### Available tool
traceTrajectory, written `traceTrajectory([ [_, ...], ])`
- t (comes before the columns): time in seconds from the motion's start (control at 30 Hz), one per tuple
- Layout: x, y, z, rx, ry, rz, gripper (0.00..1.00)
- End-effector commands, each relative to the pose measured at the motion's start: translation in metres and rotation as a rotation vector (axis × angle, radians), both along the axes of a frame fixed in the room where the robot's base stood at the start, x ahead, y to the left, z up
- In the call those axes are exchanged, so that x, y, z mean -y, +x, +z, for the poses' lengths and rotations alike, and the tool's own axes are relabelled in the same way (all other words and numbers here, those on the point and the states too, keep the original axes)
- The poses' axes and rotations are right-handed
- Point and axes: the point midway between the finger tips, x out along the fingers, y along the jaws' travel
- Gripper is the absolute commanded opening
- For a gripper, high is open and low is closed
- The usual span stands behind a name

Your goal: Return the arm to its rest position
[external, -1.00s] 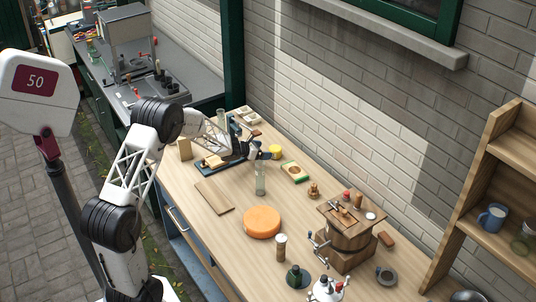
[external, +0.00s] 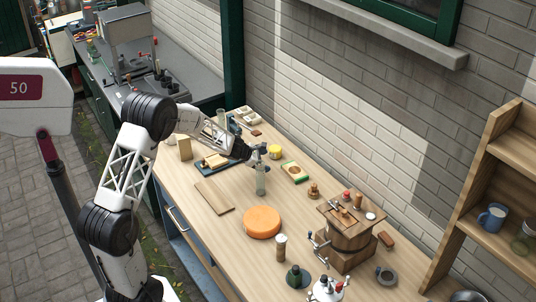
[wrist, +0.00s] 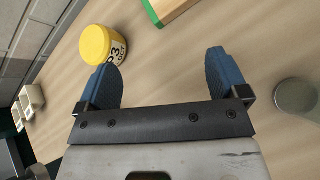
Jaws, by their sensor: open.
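My gripper (external: 262,153) is above the wooden workbench (external: 205,225), toward its far half. In the wrist view my gripper (wrist: 165,78) shows two blue fingertips spread wide, with only bare wood between them. It is open and empty. A tall clear glass jar (external: 260,181) stands just below and in front of it in the external view. A yellow tub (external: 275,152) stands just right of the gripper; in the wrist view the yellow tub (wrist: 103,46) is beyond the left finger. My arm reaches over from the left with its elbow raised.
A green-edged block (external: 294,172) lies right of the gripper. An orange wheel (external: 262,222), a wooden churn (external: 346,230) and small jars stand nearer. A flat board (external: 214,197) lies at left. A brick wall runs behind, with a wooden shelf (external: 490,195) at right.

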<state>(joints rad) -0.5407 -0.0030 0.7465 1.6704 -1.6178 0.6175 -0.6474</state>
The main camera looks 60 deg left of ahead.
Motion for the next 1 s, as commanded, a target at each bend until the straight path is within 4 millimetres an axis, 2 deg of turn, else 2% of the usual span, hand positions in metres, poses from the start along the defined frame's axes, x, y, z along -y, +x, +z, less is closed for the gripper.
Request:
traceTrajectory([
  [0.3,-0.019,-0.044,0.018,-0.098,0.042,-0.027,0.92],
  [0.7,-0.035,-0.081,0.029,-0.187,0.084,-0.037,0.92],
  [0.87,-0.027,-0.091,0.039,-0.205,0.122,-0.076,0.92],
  [1.0,-0.007,-0.096,0.053,-0.207,0.174,-0.149,0.92],
])
